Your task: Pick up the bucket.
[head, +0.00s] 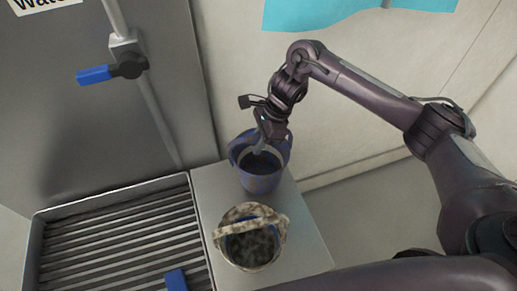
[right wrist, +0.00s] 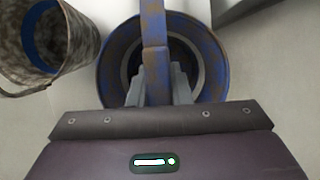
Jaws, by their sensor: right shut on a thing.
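A blue bucket (head: 260,182) with brownish wear stands upright on a pale stand (head: 300,240). In the right wrist view the blue bucket (right wrist: 112,62) lies straight ahead, its handle band running across its dark mouth. My right gripper (head: 262,147) reaches down over this bucket; in the wrist view my right gripper (right wrist: 157,92) has its fingers shut on the handle. A second bucket (head: 270,263), mottled grey-brown with a blue inside, stands nearer on the same stand; it also shows in the wrist view (right wrist: 85,50). My left gripper is out of view.
A metal tray with slats (head: 120,235) lies left of the stand, with a blue piece (head: 176,280) at its front. A pipe with a blue valve lever (head: 94,75) runs down the grey panel. A pale wall stands close behind the blue bucket.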

